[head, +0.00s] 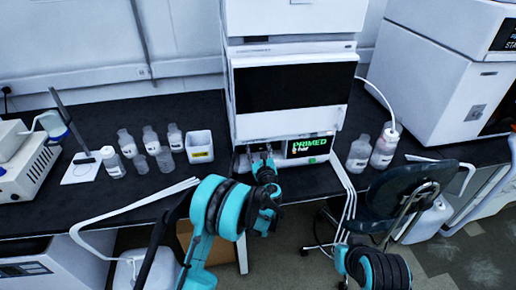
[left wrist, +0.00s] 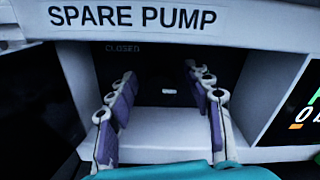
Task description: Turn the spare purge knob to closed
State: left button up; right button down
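In the left wrist view, the SPARE PUMP label (left wrist: 133,17) runs above a dark recessed panel (left wrist: 140,68) with the word CLOSED near its top. A small light mark (left wrist: 168,91) shows on the dark panel between my fingers; the outline of the purge knob around it is too dark to make out. My left gripper (left wrist: 165,85) is open, its purple-grey fingers apart on either side of that mark. I cannot tell whether they touch anything. In the head view, my left gripper (head: 263,158) is at the lower front of the white stack (head: 233,110) and hides the knob.
A green PRIMED display (head: 309,146) is just right of my left gripper. Several bottles (head: 151,140) and a white box (head: 199,147) stand to the left; two bottles (head: 359,155) stand to the right. A dark chair (head: 405,192) is in front of the bench.

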pick_arm(q)
grip_shut()
jog(key=shift+n, duration=0.3)
jog(key=n, duration=0.3)
jog(key=shift+n, duration=0.3)
jog(key=n, duration=0.9)
jog(key=shift+a+f, duration=0.1)
jog(key=n, duration=0.4)
jog(key=shift+n, duration=0.3)
